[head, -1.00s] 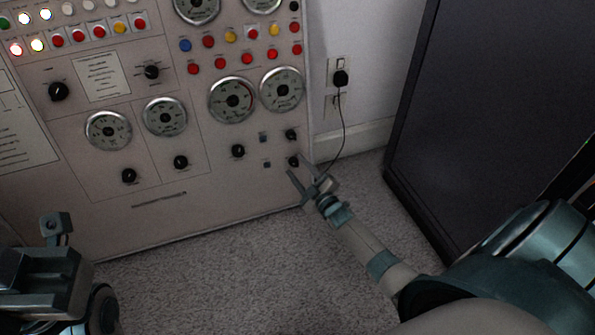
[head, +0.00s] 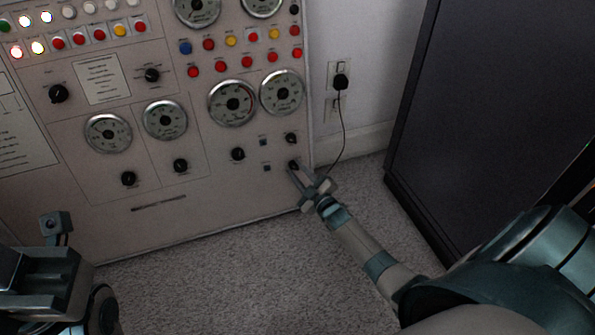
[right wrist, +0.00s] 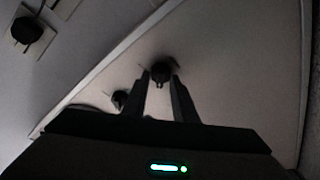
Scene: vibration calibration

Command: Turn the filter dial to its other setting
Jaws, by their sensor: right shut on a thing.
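A small black dial (head: 293,164) is at the lower right corner of the beige control panel, and my right gripper (head: 297,172) is at it. In the right wrist view the same dial (right wrist: 161,72) sits between the fingertips of my right gripper (right wrist: 161,80), which is shut on it. The dial's label and setting are too small to read, so I cannot confirm it is the filter dial. Part of my left arm's end (head: 50,275) shows at the lower left, away from the panel; its fingers cannot be made out.
Another black knob (head: 291,138) is just above the held dial; several more knobs, gauges and coloured buttons cover the panel (head: 225,195). A plugged-in black cord (head: 343,125) hangs on the wall at right. A dark cabinet (head: 480,110) stands further right. Carpet (head: 210,265) lies clear in front.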

